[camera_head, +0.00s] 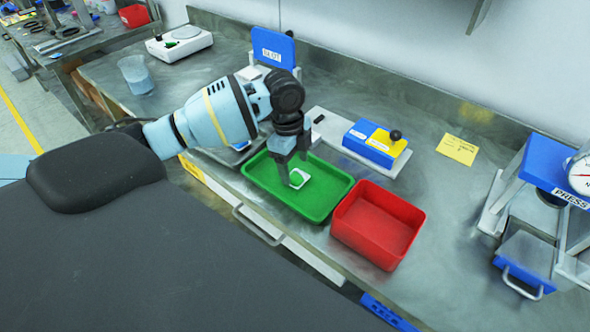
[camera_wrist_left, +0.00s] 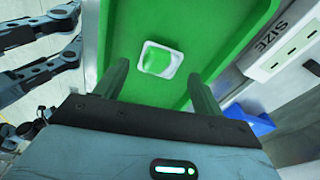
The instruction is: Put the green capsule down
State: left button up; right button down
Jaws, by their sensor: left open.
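The green capsule (camera_wrist_left: 155,61) shows in the left wrist view as a green patch within a small white square dish (camera_wrist_left: 173,70). The dish (camera_head: 299,178) is inside the green tray (camera_head: 327,205) on the bench; the capsule is too small to make out in the head view. My left gripper (camera_head: 291,168) points down over the tray, right by the dish. In the left wrist view its two fingers (camera_wrist_left: 161,82) stand apart, with the dish beyond and between them and nothing gripped. My right gripper cannot be made out in the head view.
A red bin (camera_head: 380,224) stands right of the tray. Behind are a blue and yellow block (camera_head: 375,143) with a black knob and a blue panel (camera_head: 273,48). A press (camera_head: 550,190) stands at the right. A beaker (camera_head: 136,75) and scale (camera_head: 180,43) are at the back left.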

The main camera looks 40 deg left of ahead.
aim_at(291, 174)
pick_arm(q)
notch_tip(291, 174, up, 9)
jog(key=a, duration=0.1)
dwell(0.7)
